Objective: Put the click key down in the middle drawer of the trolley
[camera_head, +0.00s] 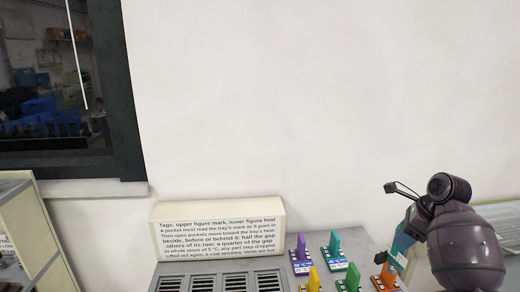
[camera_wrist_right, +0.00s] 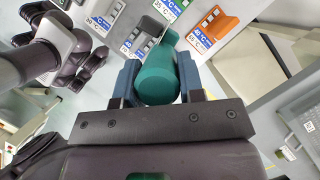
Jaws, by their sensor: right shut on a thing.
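My right gripper (camera_wrist_right: 160,85) is shut on a teal, round-ended piece, which I take for the click key (camera_wrist_right: 155,70). A grey base with a tag shows beside it in the right wrist view. In the head view the gripper is at the right edge, and part of the teal piece (camera_head: 402,243) shows at its left, above an orange piece (camera_head: 387,276). I cannot make out the trolley's middle drawer in either view. My left gripper is not seen.
Several tagged pieces, purple (camera_head: 301,255), green (camera_head: 334,252) and yellow (camera_head: 314,281), stand on a grey surface. A printed sign (camera_head: 219,228) stands left of them, behind a slotted vent (camera_head: 222,281). A grey cabinet-like unit (camera_wrist_right: 303,125) is at the wrist view's right edge.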

